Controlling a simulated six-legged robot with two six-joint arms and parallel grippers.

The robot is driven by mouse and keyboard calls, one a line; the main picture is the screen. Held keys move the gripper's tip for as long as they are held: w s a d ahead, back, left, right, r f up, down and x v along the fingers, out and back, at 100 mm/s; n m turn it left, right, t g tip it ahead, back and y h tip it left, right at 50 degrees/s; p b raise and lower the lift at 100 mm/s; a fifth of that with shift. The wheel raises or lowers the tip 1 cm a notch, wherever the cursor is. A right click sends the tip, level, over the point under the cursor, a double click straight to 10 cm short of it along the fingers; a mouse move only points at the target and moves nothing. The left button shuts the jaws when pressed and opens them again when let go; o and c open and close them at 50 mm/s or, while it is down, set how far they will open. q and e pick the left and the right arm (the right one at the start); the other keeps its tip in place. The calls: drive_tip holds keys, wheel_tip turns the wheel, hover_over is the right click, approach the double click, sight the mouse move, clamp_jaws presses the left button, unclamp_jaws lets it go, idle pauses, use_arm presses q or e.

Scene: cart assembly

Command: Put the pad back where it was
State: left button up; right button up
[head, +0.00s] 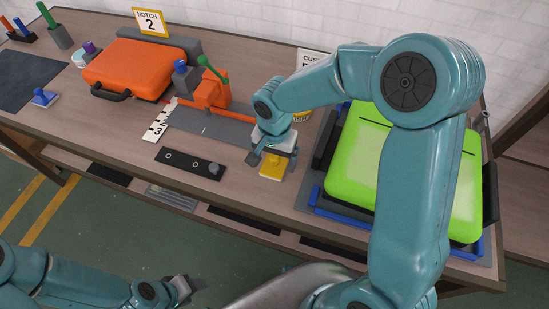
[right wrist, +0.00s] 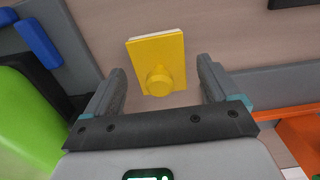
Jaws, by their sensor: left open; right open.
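A yellow pad (head: 270,166) with a round knob lies on the wooden bench near its front edge. The right wrist view shows the pad (right wrist: 168,48) and its knob just ahead of and between my open fingers, with gaps on both sides. My right gripper (head: 268,152) is over the pad and partly hides it in the head view. A second, blue pad (head: 44,97) with a knob stands at the left of the bench. My left gripper (head: 184,287) is low at the bottom of the head view, away from the bench, open and empty.
A lime green case (head: 360,150) sits in a dark tray with blue corners to the right. An orange case (head: 135,68) stands at the left, and an orange clamp device (head: 208,92) behind a black plate with knobs (head: 190,163). Bare bench lies around the yellow pad.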

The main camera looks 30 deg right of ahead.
sight(275, 158)
wheel_tip(275, 158, up, 11)
drive_tip(key=shift+p, duration=0.3)
drive_tip(key=shift+s+a, duration=0.1)
drive_tip(key=shift+s, duration=0.05)
idle(0.4)
